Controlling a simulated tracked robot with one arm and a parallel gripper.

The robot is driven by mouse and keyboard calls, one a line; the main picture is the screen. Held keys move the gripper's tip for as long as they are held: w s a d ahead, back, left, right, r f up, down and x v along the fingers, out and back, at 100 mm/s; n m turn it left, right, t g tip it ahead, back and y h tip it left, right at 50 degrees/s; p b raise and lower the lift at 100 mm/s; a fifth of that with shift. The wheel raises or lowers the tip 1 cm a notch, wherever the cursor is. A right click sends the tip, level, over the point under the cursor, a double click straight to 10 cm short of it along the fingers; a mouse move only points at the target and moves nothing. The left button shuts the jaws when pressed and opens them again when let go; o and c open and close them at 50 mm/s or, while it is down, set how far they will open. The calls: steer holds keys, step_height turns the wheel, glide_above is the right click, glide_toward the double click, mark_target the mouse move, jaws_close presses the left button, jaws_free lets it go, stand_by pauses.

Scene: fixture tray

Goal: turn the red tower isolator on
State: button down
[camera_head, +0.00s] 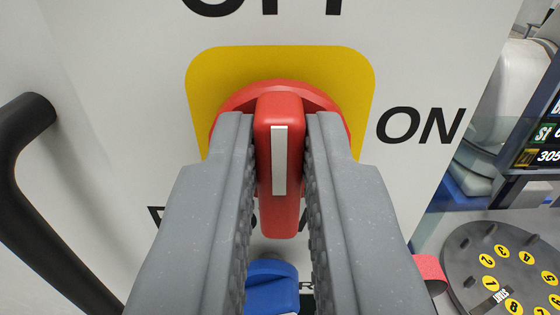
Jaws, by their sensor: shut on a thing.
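The red tower isolator (279,215) is a red rotary handle on a round red base over a yellow plate (280,62). Its grip stands upright in the picture, with a white mark along it that points up toward the partly cut-off OFF label (265,7). The ON label (420,125) is to the right of the yellow plate. My gripper (279,130) has its two grey fingers on either side of the red grip, shut on it. The fingers hide parts of the base and the lettering below.
A black bar handle (20,150) is on the left of the white panel. A blue knob (271,287) sits below the isolator, partly between my fingers. At lower right are a dark round plate (515,262) with yellow numbered spots and a red piece (431,268).

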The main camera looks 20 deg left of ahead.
steer(key=shift+d+m, duration=0.25)
steer(key=shift+m, duration=0.05)
steer(key=shift+w+d+f+m+b, duration=0.15)
steer(key=shift+d+f+m, duration=0.1)
steer(key=shift+m, duration=2.7)
steer(key=shift+d+f+m+b, duration=0.2)
steer(key=shift+m, duration=2.7)
steer(key=shift+w+d+f+m+b, duration=0.15)
steer(key=shift+d+f+m, duration=0.1)
steer(key=shift+m, duration=2.7)
steer(key=shift+s+f, duration=0.1)
steer(key=c, duration=1.4)
jaws_free()
steer(key=shift+c, duration=0.2)
steer(key=shift+a, duration=0.15)
steer(key=shift+s+a, duration=0.1)
